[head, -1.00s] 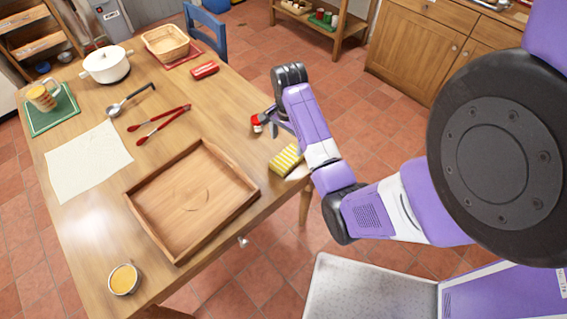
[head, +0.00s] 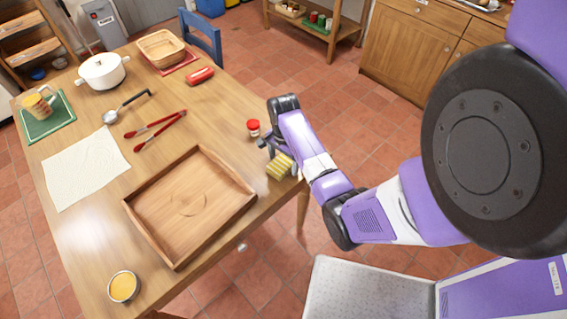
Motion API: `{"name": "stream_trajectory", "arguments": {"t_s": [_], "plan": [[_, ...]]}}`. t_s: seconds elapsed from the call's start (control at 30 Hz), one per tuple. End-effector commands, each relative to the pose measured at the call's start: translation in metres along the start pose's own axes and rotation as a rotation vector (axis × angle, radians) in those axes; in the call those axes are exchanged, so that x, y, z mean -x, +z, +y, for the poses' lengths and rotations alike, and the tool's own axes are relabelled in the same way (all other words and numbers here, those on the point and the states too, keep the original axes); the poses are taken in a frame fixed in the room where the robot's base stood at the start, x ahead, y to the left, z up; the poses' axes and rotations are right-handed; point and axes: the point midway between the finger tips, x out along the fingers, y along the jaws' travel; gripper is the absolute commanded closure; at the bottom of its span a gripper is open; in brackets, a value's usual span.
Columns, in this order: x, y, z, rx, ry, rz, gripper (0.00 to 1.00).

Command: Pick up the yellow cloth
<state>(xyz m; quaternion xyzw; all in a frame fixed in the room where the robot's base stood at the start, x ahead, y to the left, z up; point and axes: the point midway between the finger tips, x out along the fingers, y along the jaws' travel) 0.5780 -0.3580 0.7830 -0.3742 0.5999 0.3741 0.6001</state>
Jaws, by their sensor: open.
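The yellow cloth (head: 279,167), with pale stripes, lies at the right edge of the wooden table, right of the tray. My gripper (head: 267,146) is open at the table's right edge, just above and beside the cloth in the picture. My arm covers part of the cloth's right side. I cannot tell whether the fingers touch the cloth.
A red-capped jar (head: 253,128) stands close behind my gripper. A wooden tray (head: 158,240) lies left of the cloth. Red tongs (head: 160,128), a ladle (head: 112,115), a red item (head: 200,76) and a white pot (head: 103,71) stand farther back on the table (head: 205,120).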

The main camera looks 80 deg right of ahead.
Motion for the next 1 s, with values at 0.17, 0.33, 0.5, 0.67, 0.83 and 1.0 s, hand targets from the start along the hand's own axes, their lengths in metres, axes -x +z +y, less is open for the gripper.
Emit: {"name": "stream_trajectory", "arguments": {"t_s": [0.17, 0.33, 0.5, 0.67, 0.83, 1.0], "plan": [[0.0, 0.0, 0.0, 0.0, 0.0, 0.0, 0.4], [0.0, 0.0, 0.0, 0.001, 0.0, 0.0, 0.73], [0.0, 0.0, 0.0, 0.001, 0.0, 0.0, 0.8], [0.002, 0.0, 0.0, 0.001, 0.0, 0.0, 0.8], [0.009, -0.001, -0.001, 0.002, 0.0, 0.001, 0.8], [0.02, -0.003, -0.002, 0.003, 0.0, 0.0, 0.8]]}}
